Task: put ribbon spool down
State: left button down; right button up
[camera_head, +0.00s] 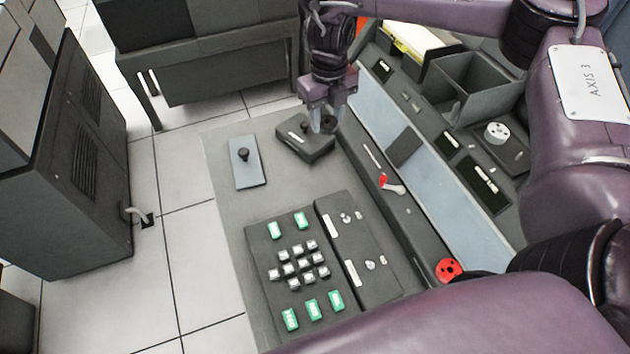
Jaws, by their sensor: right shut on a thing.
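My right gripper (325,108) points down over the far end of the desk. It is shut on a small dark round thing, which looks like the ribbon spool (329,123). The fingers partly hide it. The spool is at the right part of a dark block (305,146) on the desk; I cannot tell whether it touches the block. To the left lies a blue-grey plate (249,172) with a black knob-like post (243,154) standing on it. My left gripper is not in view.
A keypad panel (262,252) with green and grey keys fills the near desk. A sloped console with a red-tipped lever (384,181) and a red knob (449,268) runs along the right. An open grey bin (478,77) stands behind. Bare desk (225,215) shows at left.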

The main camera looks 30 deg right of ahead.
aim_at(325, 170)
notch_tip(325, 170, down, 15)
jog(key=shift+p, duration=0.35)
jog(key=shift+f, duration=0.15)
jog(key=o, duration=0.9)
jog(key=shift+o, duration=0.2)
notch_tip(325, 170, up, 12)
jog(key=shift+r+b, duration=0.2)
jog(key=shift+b, duration=0.15)
